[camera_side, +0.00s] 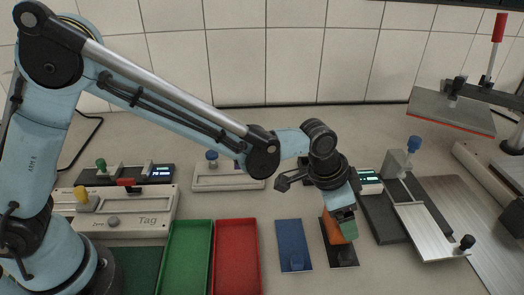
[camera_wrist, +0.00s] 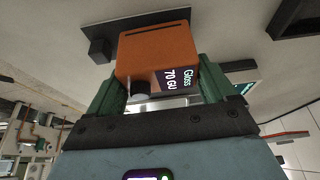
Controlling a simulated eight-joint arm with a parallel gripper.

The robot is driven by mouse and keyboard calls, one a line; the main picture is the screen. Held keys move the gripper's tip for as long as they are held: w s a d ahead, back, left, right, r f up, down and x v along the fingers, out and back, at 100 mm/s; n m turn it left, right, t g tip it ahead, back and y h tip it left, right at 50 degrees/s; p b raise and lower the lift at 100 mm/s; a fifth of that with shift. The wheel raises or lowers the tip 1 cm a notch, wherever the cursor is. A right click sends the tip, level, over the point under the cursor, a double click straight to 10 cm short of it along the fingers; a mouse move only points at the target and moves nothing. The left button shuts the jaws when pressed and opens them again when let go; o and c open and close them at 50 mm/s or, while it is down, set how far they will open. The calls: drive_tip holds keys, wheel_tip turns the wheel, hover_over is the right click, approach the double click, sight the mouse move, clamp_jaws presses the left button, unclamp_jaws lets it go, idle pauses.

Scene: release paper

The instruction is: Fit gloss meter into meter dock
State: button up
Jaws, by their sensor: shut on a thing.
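The orange gloss meter (camera_wrist: 155,50) is held between the green fingers of my gripper (camera_wrist: 152,88) in the wrist view. Its display reads "Gloss 70 GU". In the side view the gloss meter (camera_side: 333,228) shows beside the green fingertip of my gripper (camera_side: 347,230), which hides part of it. A dark plate (camera_side: 342,258), which looks like the meter dock, lies beneath the meter. In the wrist view a black block on a dark strip (camera_wrist: 100,48) shows partly behind the meter. I cannot tell whether the meter touches the plate.
A blue plate (camera_side: 293,240) lies just left of the dark plate. A dark slab (camera_side: 385,220) and a metal clamp fixture (camera_side: 428,225) stand close on the right.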

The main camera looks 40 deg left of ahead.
drive_tip(key=r, duration=0.4)
drive_tip(key=shift+s+d, duration=0.15)
drive_tip(key=shift+s, duration=0.15)
drive_tip(key=s+d+r, duration=0.4)
drive_tip(key=s+r, duration=0.2)
drive_tip(key=s, duration=0.3)
drive_tip(key=w+a, duration=1)
drive_tip(key=w, duration=0.4)
drive_tip(key=shift+w+a+f, duration=1.4)
drive_tip(key=shift+w+f, duration=0.05)
drive_tip(key=shift+f, duration=0.25)
drive_tip(key=shift+w+a+f, duration=1.45)
drive_tip(key=shift+f, duration=0.2)
drive_tip(key=shift+w+a+f, duration=1.4)
drive_tip(key=shift+w+f, duration=0.05)
drive_tip(key=shift+f, duration=0.25)
drive_tip(key=o, duration=1.2)
drive_tip(key=shift+f, duration=0.15)
